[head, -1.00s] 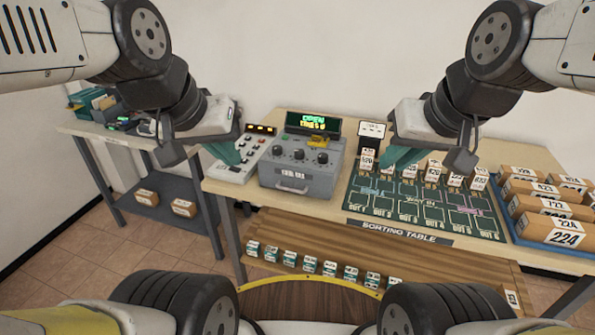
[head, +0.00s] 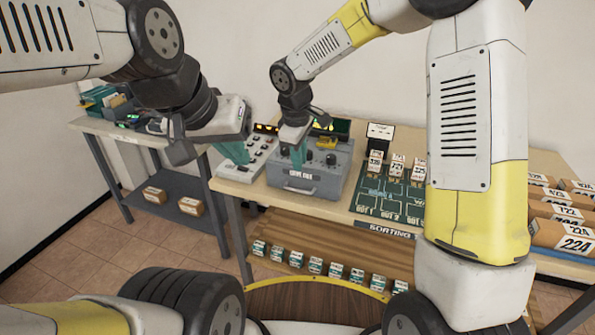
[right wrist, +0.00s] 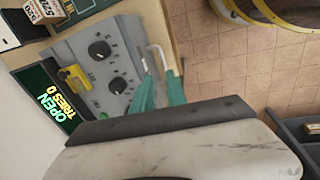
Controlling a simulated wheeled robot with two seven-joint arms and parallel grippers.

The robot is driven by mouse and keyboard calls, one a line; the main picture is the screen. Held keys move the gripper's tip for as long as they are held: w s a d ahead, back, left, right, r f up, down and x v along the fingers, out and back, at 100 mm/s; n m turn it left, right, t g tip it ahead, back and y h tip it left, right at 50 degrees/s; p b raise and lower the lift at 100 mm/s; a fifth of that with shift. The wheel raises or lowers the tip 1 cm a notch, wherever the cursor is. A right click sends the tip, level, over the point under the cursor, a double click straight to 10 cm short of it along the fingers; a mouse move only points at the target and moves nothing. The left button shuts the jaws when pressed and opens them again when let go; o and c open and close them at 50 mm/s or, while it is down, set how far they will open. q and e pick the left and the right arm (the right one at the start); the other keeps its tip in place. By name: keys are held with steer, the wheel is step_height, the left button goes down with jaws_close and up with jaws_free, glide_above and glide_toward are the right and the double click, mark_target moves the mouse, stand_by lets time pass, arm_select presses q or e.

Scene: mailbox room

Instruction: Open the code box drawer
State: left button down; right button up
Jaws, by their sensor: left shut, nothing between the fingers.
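The grey code box (head: 335,182) stands on the table, with dark knobs and a yellow part on top. Its drawer front carries a metal handle (head: 299,190) and looks closed. The display (right wrist: 52,98) reads "OPEN" and "TRIES 0" in the right wrist view. My right gripper (head: 298,157) hangs over the box's front top edge, above the handle. Its teal fingers (right wrist: 160,92) are apart and hold nothing visible; in the wrist view they are close to the handle (right wrist: 158,56). My left gripper (head: 236,153) is shut over the button panel, left of the box.
The button panel (head: 238,170) is left of the box. A green sorting mat (head: 372,205) with small numbered blocks is to the right, partly behind my right arm. Brown parcels (head: 562,236) lie at far right. A lower shelf (head: 290,230) holds small blocks.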

mark_target(291, 166)
steer(key=shift+n, duration=0.5)
steer(key=f, duration=0.3)
steer(key=w+a+f, duration=0.1)
steer(key=f, duration=0.3)
steer(key=w+a+f, duration=0.1)
steer(key=f, duration=0.2)
steer(key=shift+f, duration=0.15)
jaws_close()
stand_by(0.7)
